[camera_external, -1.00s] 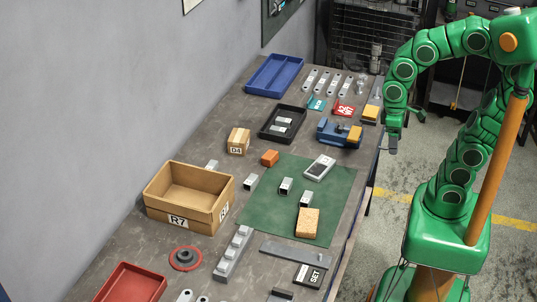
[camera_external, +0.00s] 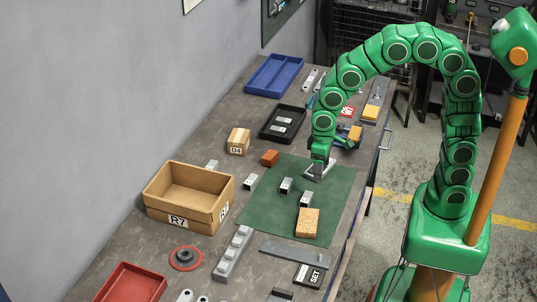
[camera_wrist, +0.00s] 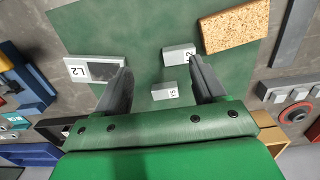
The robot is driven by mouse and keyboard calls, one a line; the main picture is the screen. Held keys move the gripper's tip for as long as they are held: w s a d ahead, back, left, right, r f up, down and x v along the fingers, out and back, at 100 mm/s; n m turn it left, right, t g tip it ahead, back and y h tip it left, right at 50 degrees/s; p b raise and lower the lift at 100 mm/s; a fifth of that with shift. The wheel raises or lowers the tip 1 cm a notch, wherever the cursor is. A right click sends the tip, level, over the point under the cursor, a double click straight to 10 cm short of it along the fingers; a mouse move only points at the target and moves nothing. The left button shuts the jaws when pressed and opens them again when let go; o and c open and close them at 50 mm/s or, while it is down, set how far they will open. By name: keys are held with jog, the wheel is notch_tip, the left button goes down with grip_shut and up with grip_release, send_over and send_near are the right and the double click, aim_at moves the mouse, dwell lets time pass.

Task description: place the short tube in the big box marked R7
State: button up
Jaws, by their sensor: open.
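The big box marked R7 (camera_external: 165,207) is open cardboard, at the left of the table, and looks empty. Small grey tubes lie on or by the green mat: one near its middle (camera_external: 286,186) and one by the cork block (camera_external: 306,199). In the wrist view these are a small labelled piece (camera_wrist: 165,91) and a larger labelled one (camera_wrist: 178,54); their labels are hard to read. A longer piece marked L2 (camera_wrist: 95,69) lies by the left finger. My gripper (camera_external: 319,164) is low over the mat's far right part; its open fingers (camera_wrist: 160,75) hold nothing.
The box marked D4 (camera_external: 238,142), a black tray (camera_external: 265,136) and a blue vise (camera_external: 335,128) stand farther back. The front left of the green mat (camera_external: 262,215) is clear.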

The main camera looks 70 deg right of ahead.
aim_at(307, 197)
jog(key=w+a+f, duration=0.2)
jog(key=w, duration=0.1)
jog(key=shift+w+a+f, duration=0.1)
jog(key=shift+a+f, duration=0.25)
jog(key=shift+w+a+f, duration=0.2)
jog(key=shift+a+f, duration=0.05)
jog(key=shift+f, duration=0.1)
jog(key=shift+s+d+f, duration=0.1)
jog(key=shift+f, duration=3.65)
jog(key=shift+c, duration=0.4)
jog(key=c, duration=0.7)
jog(key=shift+c, duration=0.2)
jog(key=shift+r, duration=0.1)
